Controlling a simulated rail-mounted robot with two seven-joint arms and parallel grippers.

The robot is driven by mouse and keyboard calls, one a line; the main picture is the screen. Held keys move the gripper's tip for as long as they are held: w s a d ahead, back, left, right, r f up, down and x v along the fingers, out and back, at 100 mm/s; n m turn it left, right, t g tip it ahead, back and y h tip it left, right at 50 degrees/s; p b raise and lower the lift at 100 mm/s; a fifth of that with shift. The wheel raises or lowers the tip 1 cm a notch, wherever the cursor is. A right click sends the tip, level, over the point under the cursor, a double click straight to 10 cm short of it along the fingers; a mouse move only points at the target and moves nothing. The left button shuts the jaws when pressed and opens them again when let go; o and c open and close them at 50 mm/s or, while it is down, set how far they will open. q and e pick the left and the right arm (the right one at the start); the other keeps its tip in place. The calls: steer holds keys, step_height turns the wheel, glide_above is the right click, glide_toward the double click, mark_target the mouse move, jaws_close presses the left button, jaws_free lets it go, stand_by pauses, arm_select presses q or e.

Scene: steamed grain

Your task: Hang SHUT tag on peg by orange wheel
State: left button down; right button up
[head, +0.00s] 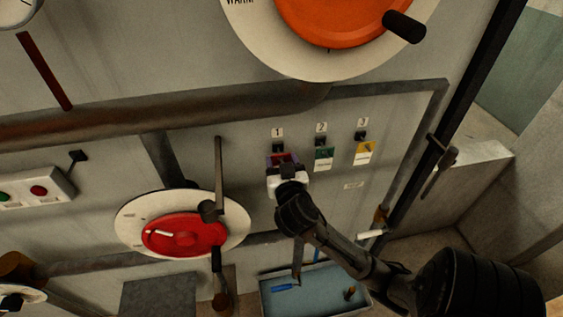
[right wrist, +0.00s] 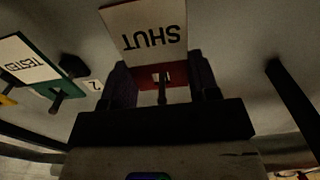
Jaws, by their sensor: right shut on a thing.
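The SHUT tag (right wrist: 150,40), white with a red strip at one end, is at peg 1 (head: 278,147) on the wall panel. My right gripper (head: 285,165) is at that tag, and its fingers (right wrist: 164,85) are shut on the red strip. In the right wrist view a dark peg stands in front of the strip between the fingers, so the tag appears to be still on it. The orange wheel (head: 335,20) with a black handle is at the top of the head view. My left gripper is not in view.
A green tag (head: 324,158) hangs at peg 2 and a yellow tag (head: 364,153) at peg 3. A red wheel (head: 185,235) is to the left. A blue tray (head: 330,303) lies below. A thick pipe (head: 200,108) runs across the panel.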

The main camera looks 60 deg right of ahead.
steer(key=c, duration=0.3)
steer(key=o, duration=1)
steer(key=shift+c, duration=0.2)
steer(key=c, duration=1)
steer(key=shift+r, duration=0.2)
steer(key=shift+s+a, duration=0.15)
steer(key=shift+s+a, duration=0.2)
steer(key=shift+a, duration=0.1)
steer(key=shift+v, duration=1.05)
steer(key=shift+s+a, duration=0.15)
